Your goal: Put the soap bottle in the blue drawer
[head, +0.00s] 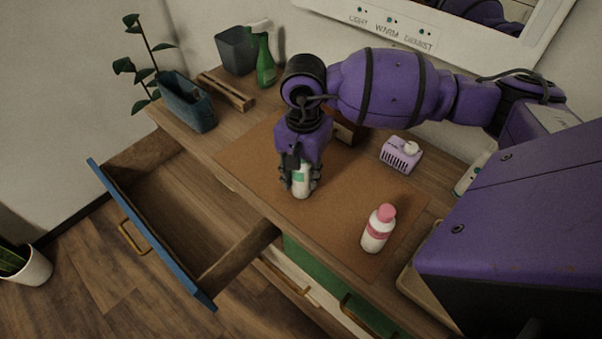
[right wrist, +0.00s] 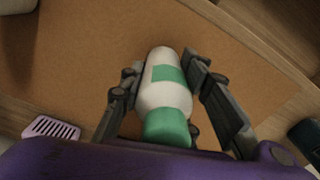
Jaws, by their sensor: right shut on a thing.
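A white bottle with a green label and green cap (head: 301,181) is upright in my right gripper (head: 300,186), over the brown mat. In the right wrist view, the fingers of the right gripper (right wrist: 173,95) are closed on either side of the white and green bottle (right wrist: 163,88). I cannot tell whether its base touches the mat. The blue drawer (head: 150,240) is pulled out at the left of the cabinet, with a brass handle. Its visible inside looks empty. My left gripper is not in view.
A white bottle with a pink cap (head: 378,229) stands on the brown mat (head: 255,165). A purple slotted holder (head: 401,155) is behind it. A blue bin (head: 187,102), a green spray bottle (head: 265,62) and a grey pot (head: 236,50) are at the back left.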

